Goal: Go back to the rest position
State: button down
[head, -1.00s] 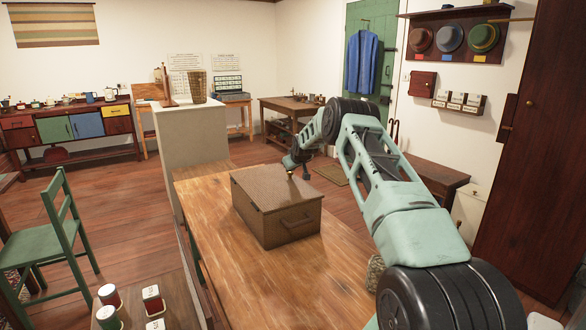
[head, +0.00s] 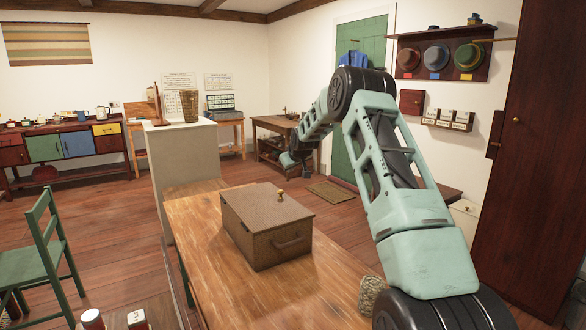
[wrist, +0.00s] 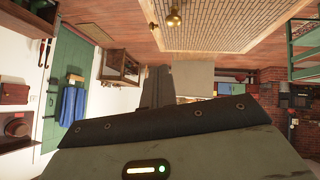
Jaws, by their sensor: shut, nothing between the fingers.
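My gripper (head: 288,162) hangs at the end of my bent arm, beyond the far edge of the brown box in the head view. It is small and partly hidden by my arm there. It is shut and empty, apart from the box's knob. The brown box (head: 285,247) stands on the wooden table with its lid closed. A brass knob (head: 280,195) sits on the lid. In the wrist view the box lid (wrist: 225,22) fills the top, with the knob (wrist: 174,18) at its edge; my dark gripper (wrist: 157,88) shows at the middle.
The wooden table (head: 200,222) has bare top around the box. A pale pedestal (head: 190,165) stands behind it. A green chair (head: 45,250) is at the left. A tall dark cabinet (head: 525,160) stands at the right. Open floor (head: 110,220) lies left of the table.

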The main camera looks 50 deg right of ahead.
jog(key=a+r+n+y, duration=0.2)
jog(key=a+y, duration=0.1)
jog(key=a, duration=2)
jog(key=s+a+n+g+y, duration=0.15)
jog(key=s+a, duration=0.25)
jog(key=a, duration=0.7)
jog(key=s+a+n+g+y, duration=0.15)
jog(key=s+a, duration=0.25)
jog(key=a, duration=0.8)
jog(key=s+a+f+n+g, duration=0.1)
jog(key=s+a+n+g, duration=0.2)
jog(key=s+a, duration=1.4)
jog(key=s+d+f+n+g, duration=0.1)
jog(key=s+f+g, duration=0.1)
jog(key=s, duration=1.8)
jog(key=shift+s+f+n+h, duration=0.15)
jog(key=shift+f+n+h, duration=0.15)
jog(key=shift+n, duration=0.1)
